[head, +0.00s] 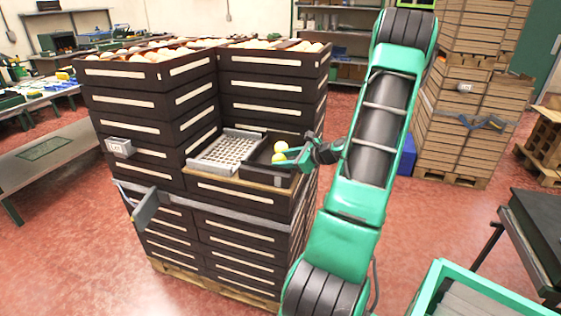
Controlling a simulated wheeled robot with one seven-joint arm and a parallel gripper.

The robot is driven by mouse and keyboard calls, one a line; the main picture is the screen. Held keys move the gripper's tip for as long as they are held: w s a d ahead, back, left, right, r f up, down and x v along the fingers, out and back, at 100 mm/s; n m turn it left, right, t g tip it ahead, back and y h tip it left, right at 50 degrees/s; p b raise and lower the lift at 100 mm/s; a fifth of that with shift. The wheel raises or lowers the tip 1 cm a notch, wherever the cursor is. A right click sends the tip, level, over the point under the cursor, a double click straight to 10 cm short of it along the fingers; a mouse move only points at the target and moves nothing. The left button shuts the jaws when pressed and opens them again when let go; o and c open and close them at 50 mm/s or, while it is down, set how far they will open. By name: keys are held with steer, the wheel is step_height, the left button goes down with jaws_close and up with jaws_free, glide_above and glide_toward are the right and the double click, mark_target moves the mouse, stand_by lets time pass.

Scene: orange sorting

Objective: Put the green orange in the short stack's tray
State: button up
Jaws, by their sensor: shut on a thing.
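The short stack is the low front part of the dark crate stack. On its top are a grey perforated tray insert (225,151) and, to its right, a dark open tray (256,158). Two small yellow-green round fruits show at the dark tray: an upper one (281,146) and a lower one (278,159). My gripper (281,160) reaches in from the right at the dark tray, with its fingers shut around the lower fruit. The fingers partly cover it. I cannot tell whether this fruit touches the tray floor.
Taller dark crate stacks (150,75) filled with pale fruit rise behind and left of the low part. A wooden crate stack (470,110) stands at the right on a pallet. A long bench (45,155) is at left. Red floor lies open between the stacks.

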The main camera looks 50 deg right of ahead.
steer(key=o, duration=1.1)
steer(key=v, duration=1.2)
